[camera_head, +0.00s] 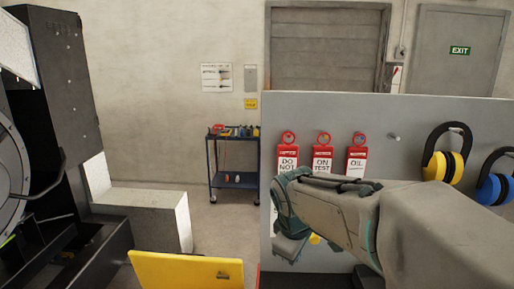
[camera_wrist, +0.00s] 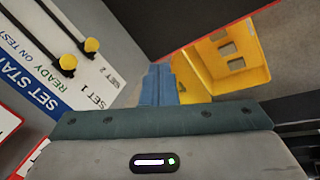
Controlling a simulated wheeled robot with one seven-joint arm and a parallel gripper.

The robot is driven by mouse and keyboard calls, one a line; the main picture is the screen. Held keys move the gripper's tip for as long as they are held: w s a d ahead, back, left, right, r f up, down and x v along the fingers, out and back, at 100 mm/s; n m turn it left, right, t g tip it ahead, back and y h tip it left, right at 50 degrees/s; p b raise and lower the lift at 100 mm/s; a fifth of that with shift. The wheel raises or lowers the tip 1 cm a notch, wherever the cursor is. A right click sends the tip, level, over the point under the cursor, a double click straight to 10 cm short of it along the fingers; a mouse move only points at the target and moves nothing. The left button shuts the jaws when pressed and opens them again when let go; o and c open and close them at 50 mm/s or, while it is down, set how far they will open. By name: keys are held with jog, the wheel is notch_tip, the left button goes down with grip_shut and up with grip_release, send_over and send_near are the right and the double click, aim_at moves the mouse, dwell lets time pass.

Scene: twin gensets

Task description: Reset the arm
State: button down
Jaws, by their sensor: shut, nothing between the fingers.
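My arm reaches in from the right in the head view, in front of the grey board (camera_head: 340,108), with its wrist bent downward. My gripper (camera_wrist: 158,84) shows in the wrist view with its two blue-grey fingers together and nothing between them. In the head view the fingers are hard to make out below the wrist. A status sign (camera_wrist: 78,75) reading SET 1, SET 2 and READY, with yellow-tipped pegs (camera_wrist: 92,45), lies to the left of the fingers. A yellow slotted holder (camera_wrist: 245,68) is to their right, apart from them as far as I can tell.
Red tags (camera_head: 288,158) and yellow ear defenders (camera_head: 443,166) hang on the board close behind my arm. A dark machine (camera_head: 65,75) stands at left, with a yellow panel (camera_head: 165,270) low in front. A tool cart (camera_head: 233,160) stands at the back wall; some floor before it is clear.

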jog(key=s+d+f+m, duration=0.2)
jog(key=s+m, duration=0.3)
jog(key=s, duration=0.3)
jog(key=s+d+f+m+y+b, duration=0.1)
jog(key=s+d+f+m, duration=0.2)
jog(key=s+m, duration=0.3)
jog(key=shift+s+d+b, duration=0.3)
jog(key=shift+s+d, duration=0.45)
jog(key=shift+s, duration=0.2)
jog(key=shift+f, duration=0.1)
